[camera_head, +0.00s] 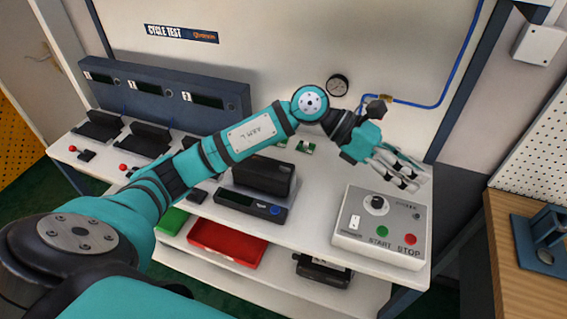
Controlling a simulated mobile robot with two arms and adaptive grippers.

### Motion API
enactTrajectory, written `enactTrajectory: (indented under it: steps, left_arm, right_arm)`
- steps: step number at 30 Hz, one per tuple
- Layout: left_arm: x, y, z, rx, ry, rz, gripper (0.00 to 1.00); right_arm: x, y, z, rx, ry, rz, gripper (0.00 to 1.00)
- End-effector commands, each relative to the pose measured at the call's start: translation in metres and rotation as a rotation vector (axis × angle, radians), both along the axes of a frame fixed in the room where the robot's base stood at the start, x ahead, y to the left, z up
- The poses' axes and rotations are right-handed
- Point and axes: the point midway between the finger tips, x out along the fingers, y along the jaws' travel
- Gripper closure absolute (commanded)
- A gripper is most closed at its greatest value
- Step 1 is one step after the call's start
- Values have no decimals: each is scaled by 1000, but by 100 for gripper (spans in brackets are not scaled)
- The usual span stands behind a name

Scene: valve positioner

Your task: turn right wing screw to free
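No wing screw can be made out in the head view. A black device (263,176) sits on a dark base with a small display on the white bench, partly behind my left arm; any screws on it are too small to tell or hidden. My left arm reaches across the bench from the lower left. My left gripper (417,176) is above the bench's back right, over the control box, with its fingers apart and nothing between them. My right gripper is not in view.
A control box (378,228) with a knob and START and STOP buttons stands at the bench's right end. Stations with dark boxes (145,139) line the left. Red (226,242) and green bins are on the lower shelf. A gauge (337,86) and blue hose are on the wall.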

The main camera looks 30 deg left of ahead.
Motion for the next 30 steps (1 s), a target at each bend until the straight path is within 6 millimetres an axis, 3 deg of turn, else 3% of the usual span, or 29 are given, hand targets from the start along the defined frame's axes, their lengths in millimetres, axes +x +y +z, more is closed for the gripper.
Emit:
enactTrajectory:
  steps: [3,6,9,13,16,20,30]
  left_arm:
    - [19,67,-28,406,-98,-76,71]
    - [30,139,-36,717,-105,-113,71]
    - [34,205,-27,961,-68,-123,71]
    - [29,264,-11,1156,2,-121,71]
    - [25,284,-4,1223,37,-120,71]
    - [23,289,-9,1240,49,-122,71]
    - [22,289,-70,1236,53,-123,71]
  right_arm:
    - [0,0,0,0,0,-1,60]
    - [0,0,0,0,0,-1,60]
    - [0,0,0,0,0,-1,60]
    - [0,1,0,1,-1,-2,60]
    - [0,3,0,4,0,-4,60]
    - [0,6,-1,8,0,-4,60]
    - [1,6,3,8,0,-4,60]
